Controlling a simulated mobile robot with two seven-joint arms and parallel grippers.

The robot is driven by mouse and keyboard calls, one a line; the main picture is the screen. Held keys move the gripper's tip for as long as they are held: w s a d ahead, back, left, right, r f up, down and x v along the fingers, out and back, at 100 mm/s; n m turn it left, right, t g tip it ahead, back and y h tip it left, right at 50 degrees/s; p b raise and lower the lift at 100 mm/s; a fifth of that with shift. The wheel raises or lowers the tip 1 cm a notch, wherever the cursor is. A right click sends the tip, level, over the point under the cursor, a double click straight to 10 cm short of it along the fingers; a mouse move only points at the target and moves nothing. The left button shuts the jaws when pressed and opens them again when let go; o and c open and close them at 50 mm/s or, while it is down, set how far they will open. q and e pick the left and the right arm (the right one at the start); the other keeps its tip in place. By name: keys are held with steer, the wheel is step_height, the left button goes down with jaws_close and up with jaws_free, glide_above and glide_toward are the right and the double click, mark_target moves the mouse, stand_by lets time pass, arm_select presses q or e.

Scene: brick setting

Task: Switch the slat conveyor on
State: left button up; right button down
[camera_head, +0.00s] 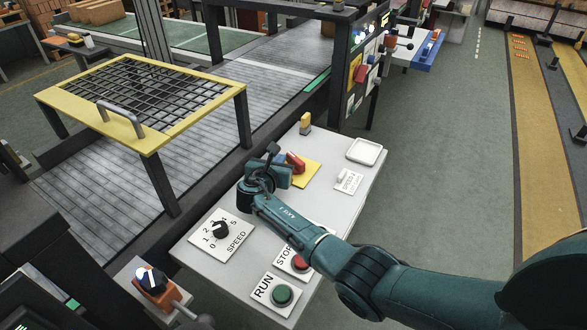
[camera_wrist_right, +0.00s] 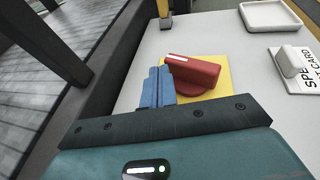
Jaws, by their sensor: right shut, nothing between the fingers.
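A red rotary switch handle on a yellow plate (camera_wrist_right: 222,72) sits on the light grey control panel (camera_head: 212,272) beside the slat conveyor (camera_head: 110,185). The red handle (camera_wrist_right: 192,72) has a white mark at its left end. The handle also shows in the head view (camera_head: 296,161), partly covered by my gripper. My right gripper is shut and empty, its blue fingers (camera_wrist_right: 158,75) just left of the handle; I cannot tell whether they touch it. My left gripper is not in view.
A SPEED dial (camera_head: 221,231), a green RUN button (camera_head: 282,295) and a red STOP button (camera_head: 299,263), partly behind my arm, are on the panel. A white tray (camera_head: 365,151) and a SPEED card (camera_head: 347,181) lie to the right. A yellow-framed guard (camera_head: 150,140) stands over the conveyor.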

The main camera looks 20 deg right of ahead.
steer(key=shift+w+d, duration=0.1)
steer(key=shift+w, duration=0.65)
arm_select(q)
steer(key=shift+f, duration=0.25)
arm_select(e)
steer(key=shift+w, duration=0.1)
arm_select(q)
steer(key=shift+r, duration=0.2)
arm_select(e)
steer(key=shift+w+d, duration=0.15)
steer(key=shift+w, duration=0.05)
steer(key=shift+s, duration=0.1)
steer(key=shift+s+a+r, duration=0.2)
steer(key=shift+s+a, duration=0.05)
arm_select(q)
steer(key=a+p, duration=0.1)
steer(key=p, duration=0.1)
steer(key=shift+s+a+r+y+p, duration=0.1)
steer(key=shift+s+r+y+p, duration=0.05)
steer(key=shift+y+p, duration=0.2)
arm_select(e)
steer(key=v, duration=1.2)
steer(key=shift+s+a, duration=0.1)
steer(key=shift+s, duration=0.05)
